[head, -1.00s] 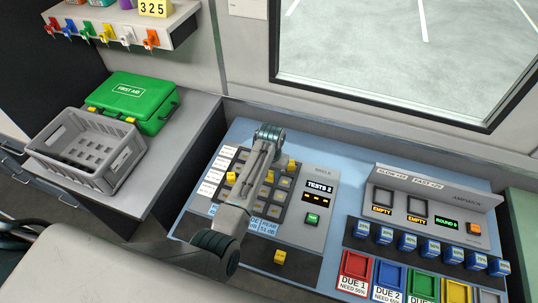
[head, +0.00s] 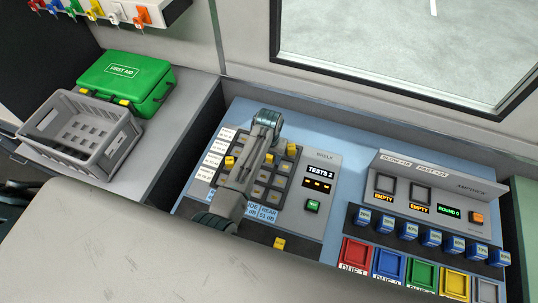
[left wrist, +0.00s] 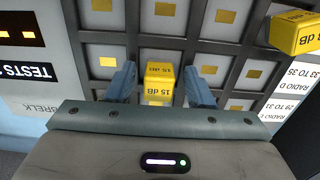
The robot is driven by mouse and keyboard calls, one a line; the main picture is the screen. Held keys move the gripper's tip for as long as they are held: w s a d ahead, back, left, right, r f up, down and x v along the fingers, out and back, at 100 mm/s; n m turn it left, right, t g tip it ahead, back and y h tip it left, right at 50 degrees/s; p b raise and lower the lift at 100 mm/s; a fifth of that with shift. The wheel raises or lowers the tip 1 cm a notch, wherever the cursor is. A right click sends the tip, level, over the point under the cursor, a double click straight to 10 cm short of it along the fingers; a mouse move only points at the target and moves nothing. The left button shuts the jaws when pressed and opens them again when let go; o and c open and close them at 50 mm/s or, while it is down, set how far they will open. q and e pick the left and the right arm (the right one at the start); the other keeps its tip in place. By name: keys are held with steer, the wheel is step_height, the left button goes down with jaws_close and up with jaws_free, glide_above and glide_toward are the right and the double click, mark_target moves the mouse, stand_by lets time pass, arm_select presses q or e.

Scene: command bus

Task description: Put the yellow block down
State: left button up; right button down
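In the left wrist view a yellow block (left wrist: 158,82) marked 15 dB stands in a square of the dark-framed grid board (left wrist: 133,52). My left gripper (left wrist: 160,76) has one finger on each side of it, with a narrow gap showing on both sides. The gripper is open and the block appears to rest on the board. A second yellow block (left wrist: 297,34), marked 33 dB, sits near the radio labels. In the head view my left arm covers part of the board and hides the fingertips. My right gripper is not in view.
Another yellow block (head: 280,243) sits at the panel's front edge. To the right stand blue blocks (head: 408,231) above coloured trays (head: 422,275). A grey crate (head: 112,160) and green first aid box (head: 127,82) are on the left counter.

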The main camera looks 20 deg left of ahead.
arm_select(q)
steer(key=shift+w+r+b, duration=0.25)
steer(key=shift+r+b, duration=0.05)
steer(key=shift+r, duration=0.5)
step_height(320, 180, up, 10)
steer(key=b, duration=0.2)
steer(key=shift+s+r, duration=0.15)
steer(key=shift+r, duration=0.05)
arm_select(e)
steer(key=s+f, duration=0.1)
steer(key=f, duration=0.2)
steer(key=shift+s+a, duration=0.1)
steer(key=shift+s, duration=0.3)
arm_select(q)
steer(key=shift+f, duration=0.1)
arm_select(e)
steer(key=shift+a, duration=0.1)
